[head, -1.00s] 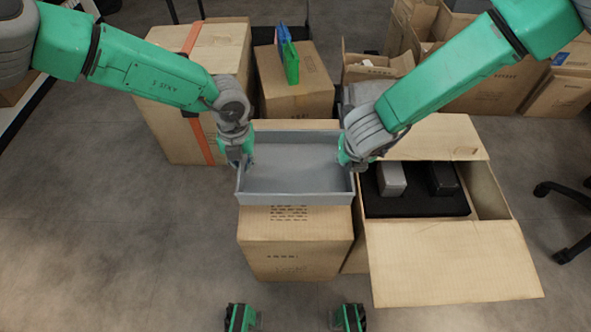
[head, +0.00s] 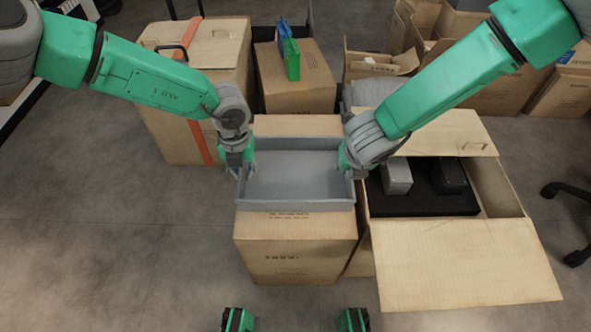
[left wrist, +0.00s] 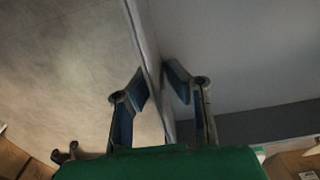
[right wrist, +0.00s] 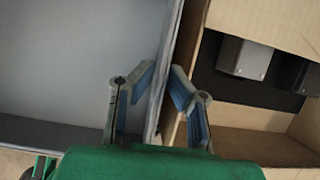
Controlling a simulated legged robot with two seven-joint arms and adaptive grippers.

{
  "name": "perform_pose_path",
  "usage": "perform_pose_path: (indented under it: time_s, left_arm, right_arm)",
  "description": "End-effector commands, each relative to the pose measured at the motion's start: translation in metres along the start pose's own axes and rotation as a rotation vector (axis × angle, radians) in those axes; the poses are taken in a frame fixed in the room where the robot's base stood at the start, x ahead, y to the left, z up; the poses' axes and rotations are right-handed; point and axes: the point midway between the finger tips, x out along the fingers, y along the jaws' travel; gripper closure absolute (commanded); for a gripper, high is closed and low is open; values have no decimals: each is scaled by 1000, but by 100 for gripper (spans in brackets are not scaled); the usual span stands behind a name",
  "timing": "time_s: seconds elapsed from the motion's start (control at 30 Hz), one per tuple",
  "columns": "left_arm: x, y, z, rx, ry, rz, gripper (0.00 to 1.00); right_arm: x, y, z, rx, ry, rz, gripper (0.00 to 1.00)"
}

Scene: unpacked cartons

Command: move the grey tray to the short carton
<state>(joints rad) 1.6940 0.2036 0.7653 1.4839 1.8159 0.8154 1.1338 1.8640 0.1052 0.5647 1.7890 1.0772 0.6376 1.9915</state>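The grey tray (head: 297,205) is an empty, shallow box in the middle of the head view. It appears level, over a closed brown carton (head: 296,262); I cannot tell whether it touches the carton's top. My left gripper (head: 240,165) is at the tray's left wall, and in the left wrist view its fingers (left wrist: 157,80) close on either side of that wall. My right gripper (head: 350,162) is at the right wall, and in the right wrist view its fingers (right wrist: 162,78) pinch that wall. I cannot tell for sure which carton is the short one.
An open carton (head: 465,265) with black foam and grey and black items stands right of the tray, its flap spread forward. A carton (head: 295,85) with green and blue upright pieces stands behind. A strapped wooden-looking box (head: 175,130) is at left. Floor is free at front left.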

Motion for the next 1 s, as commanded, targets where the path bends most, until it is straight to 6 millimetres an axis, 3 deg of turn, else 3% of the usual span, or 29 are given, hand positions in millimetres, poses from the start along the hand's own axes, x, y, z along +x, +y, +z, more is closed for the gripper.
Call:
perform_pose_path:
  time_s: [0.33,0.47,0.8,1.0]
  left_arm:
    - [-3,0,1,0,-1,-1,74]
    - [-14,0,1,0,-3,-1,74]
    - [-82,0,2,-1,-4,-3,74]
    - [-112,0,2,-1,-2,-1,74]
  right_arm:
    - [-2,0,1,1,0,1,74]
    - [-2,0,1,1,0,1,74]
    - [-2,0,1,0,0,1,74]
    - [-2,0,1,0,0,1,74]
